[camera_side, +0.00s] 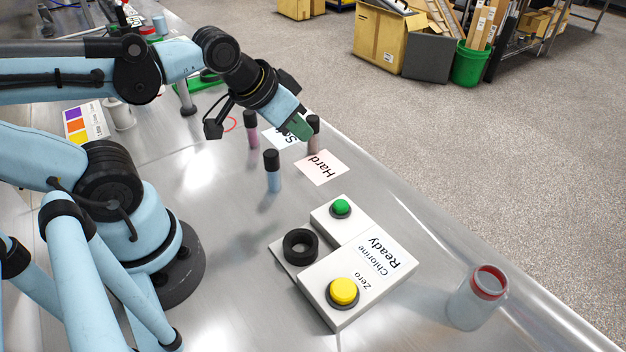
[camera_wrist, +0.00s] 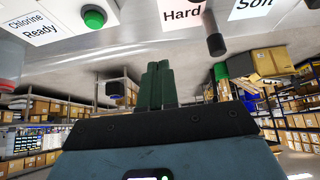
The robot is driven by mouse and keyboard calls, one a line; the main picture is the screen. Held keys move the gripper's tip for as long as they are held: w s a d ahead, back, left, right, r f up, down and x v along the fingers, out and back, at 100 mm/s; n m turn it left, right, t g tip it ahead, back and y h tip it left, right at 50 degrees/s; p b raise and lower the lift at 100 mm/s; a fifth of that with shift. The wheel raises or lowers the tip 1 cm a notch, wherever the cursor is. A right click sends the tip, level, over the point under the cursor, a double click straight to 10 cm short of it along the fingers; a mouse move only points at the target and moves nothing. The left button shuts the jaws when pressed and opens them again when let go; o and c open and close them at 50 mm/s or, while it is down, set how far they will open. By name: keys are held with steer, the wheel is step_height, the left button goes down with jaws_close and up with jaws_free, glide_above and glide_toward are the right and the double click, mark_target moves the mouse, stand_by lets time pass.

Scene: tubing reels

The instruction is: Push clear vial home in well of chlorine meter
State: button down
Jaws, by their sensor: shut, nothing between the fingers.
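The white chlorine meter (camera_side: 343,258) lies on the metal bench, with a black ring-shaped well (camera_side: 300,247) at its left side; the inside of the well is dark and I cannot tell what is in it. The meter also shows at the upper left of the wrist view (camera_wrist: 62,12). A pale bluish vial with a black cap (camera_side: 272,172) stands upright on the bench, apart from the meter; I cannot tell if it is the clear vial. My gripper (camera_side: 299,127) has green fingers, shut and empty, above the bench by the cards; they also show in the wrist view (camera_wrist: 157,85).
Pinkish capped vials stand left (camera_side: 252,130) and right (camera_side: 313,135) of my gripper. The Hard card (camera_side: 321,167) lies in front, the Soft card (camera_side: 283,135) behind. A green button (camera_side: 341,207) and yellow button (camera_side: 343,291) top the meter. A red-rimmed clear jar (camera_side: 475,300) stands right.

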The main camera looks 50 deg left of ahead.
stand_by(0.4)
steer(key=c, duration=0.7)
jaws_free()
steer(key=shift+c, duration=0.2)
steer(key=r+m+g, duration=0.1)
steer(key=m+g, duration=0.5)
steer(key=m, duration=0.2)
glide_above(271, 153)
steer(key=shift+w+d+r, duration=0.2)
steer(key=shift+w+d, duration=0.05)
steer(key=shift+w, duration=0.2)
steer(key=shift+s+a+r+m+g, duration=0.35)
steer(key=shift+a+m+g, duration=0.2)
steer(key=shift+m, duration=0.45)
steer(key=shift+s+f, duration=0.1)
steer(key=shift+f, duration=3.35)
steer(key=shift+d+f, duration=0.15)
steer(key=shift+f, duration=1.15)
steer(key=shift+d+f, duration=0.1)
steer(key=shift+f, duration=1.2)
